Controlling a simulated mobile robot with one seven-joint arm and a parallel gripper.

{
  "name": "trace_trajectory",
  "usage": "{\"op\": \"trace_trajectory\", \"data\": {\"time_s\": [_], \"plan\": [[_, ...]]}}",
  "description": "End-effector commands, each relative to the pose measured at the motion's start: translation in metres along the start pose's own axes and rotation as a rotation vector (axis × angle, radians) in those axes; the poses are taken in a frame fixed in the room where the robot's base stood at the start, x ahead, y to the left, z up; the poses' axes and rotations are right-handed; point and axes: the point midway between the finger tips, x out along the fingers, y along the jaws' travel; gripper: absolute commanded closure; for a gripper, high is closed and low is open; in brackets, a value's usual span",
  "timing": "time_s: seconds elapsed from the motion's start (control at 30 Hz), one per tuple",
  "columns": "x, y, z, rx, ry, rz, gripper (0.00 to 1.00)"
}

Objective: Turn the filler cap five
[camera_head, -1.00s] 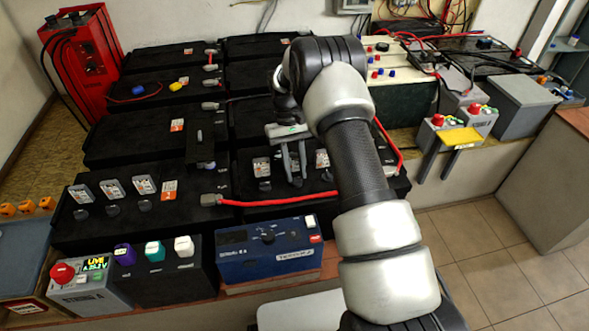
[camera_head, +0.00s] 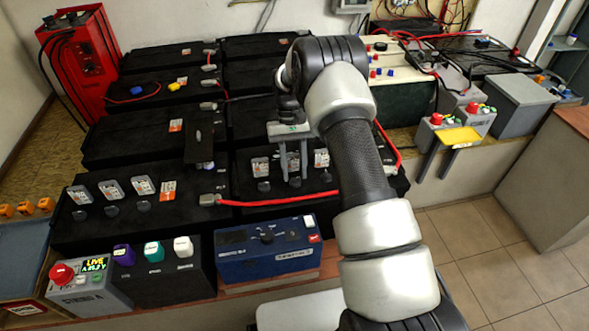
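My gripper (camera_head: 293,176) points down over the front-right black battery (camera_head: 245,182). Its two fingers are apart, with a gap showing between them, and their tips are down at a small dark filler cap (camera_head: 295,183). This cap is fifth from the left in the front row. I cannot tell whether the fingers touch it or stand just around it. A cap (camera_head: 263,187) sits to its left and another (camera_head: 325,176) to its right. More dark caps (camera_head: 112,211) stand on the front-left battery (camera_head: 62,232). Pale tags behind the caps are too small to read.
A red cable (camera_head: 270,203) runs in front of the caps. A dark upright piece (camera_head: 199,150) stands between the batteries. A blue instrument (camera_head: 268,252) and a String A box (camera_head: 90,289) with a lit display stand in front. Open floor (camera_head: 480,240) lies at right.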

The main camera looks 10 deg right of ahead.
Motion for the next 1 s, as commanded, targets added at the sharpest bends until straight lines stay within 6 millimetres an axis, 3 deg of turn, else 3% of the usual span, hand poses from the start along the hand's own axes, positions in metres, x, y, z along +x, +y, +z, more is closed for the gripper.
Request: {"op": "trace_trajectory", "data": {"time_s": [0.23,0.37,0.8,1.0], "plan": [[-0.002,0.0,0.0,-0.001,0.0,0.001,0.67],[-0.016,0.0,0.0,-0.001,0.002,0.001,0.67],[-0.12,0.0,0.0,-0.001,0.005,0.001,0.67],[-0.156,0.0,-0.001,-0.001,0.001,0.001,0.67]]}}
